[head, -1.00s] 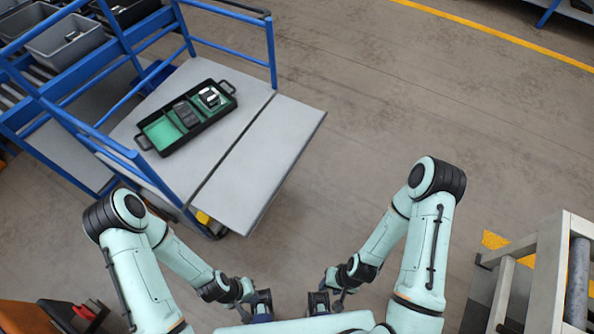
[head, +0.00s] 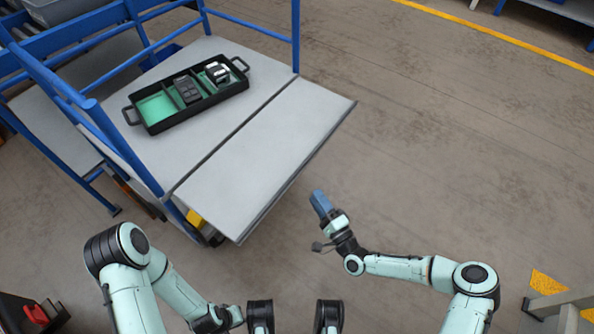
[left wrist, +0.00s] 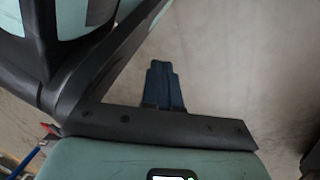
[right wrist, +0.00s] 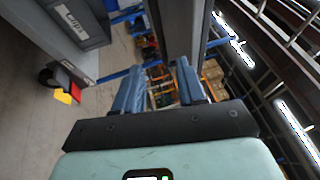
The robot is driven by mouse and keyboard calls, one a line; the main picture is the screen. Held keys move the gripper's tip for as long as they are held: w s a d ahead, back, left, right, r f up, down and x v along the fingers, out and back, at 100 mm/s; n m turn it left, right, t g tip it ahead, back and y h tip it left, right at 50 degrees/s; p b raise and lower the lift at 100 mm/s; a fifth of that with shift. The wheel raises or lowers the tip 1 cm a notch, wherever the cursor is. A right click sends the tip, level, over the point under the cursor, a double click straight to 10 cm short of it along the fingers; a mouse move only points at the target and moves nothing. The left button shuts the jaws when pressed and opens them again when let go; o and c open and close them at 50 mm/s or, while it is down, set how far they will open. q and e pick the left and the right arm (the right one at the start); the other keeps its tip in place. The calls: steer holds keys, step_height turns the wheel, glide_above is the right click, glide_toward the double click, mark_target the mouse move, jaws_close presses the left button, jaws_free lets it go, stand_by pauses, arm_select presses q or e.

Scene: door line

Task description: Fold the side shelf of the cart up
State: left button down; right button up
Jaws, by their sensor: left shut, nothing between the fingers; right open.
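The side shelf (head: 268,150) is a flat grey panel along the right side of the cart (head: 215,62). A narrow dark gap separates it from the cart's deck, and it lies about level with the deck. My right gripper (head: 320,203) is open, with blue fingers, below the shelf's outer edge in the head view and apart from it. In the right wrist view its fingers (right wrist: 155,85) are spread, with a grey slab beyond them, probably the shelf. My left gripper (left wrist: 163,85) is shut and empty over bare floor. Its fingers do not show in the head view.
A black tray (head: 130,112) with green compartments and dark items stands on the deck. Blue rails (head: 296,35) edge the cart. A grey frame (head: 560,305) stands at the lower right. The floor (head: 440,130) right of the shelf is clear.

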mark_target(296, 166)
arm_select(q)
steer(key=s+f+g+b, duration=0.2)
steer(key=s+f, duration=0.1)
steer(key=s, duration=0.2)
steer(key=shift+s+a+b, duration=0.35)
steer(key=shift+s+b, duration=0.05)
arm_select(e)
steer(key=x, duration=1.3)
steer(key=shift+w+a, duration=0.1)
jaws_close()
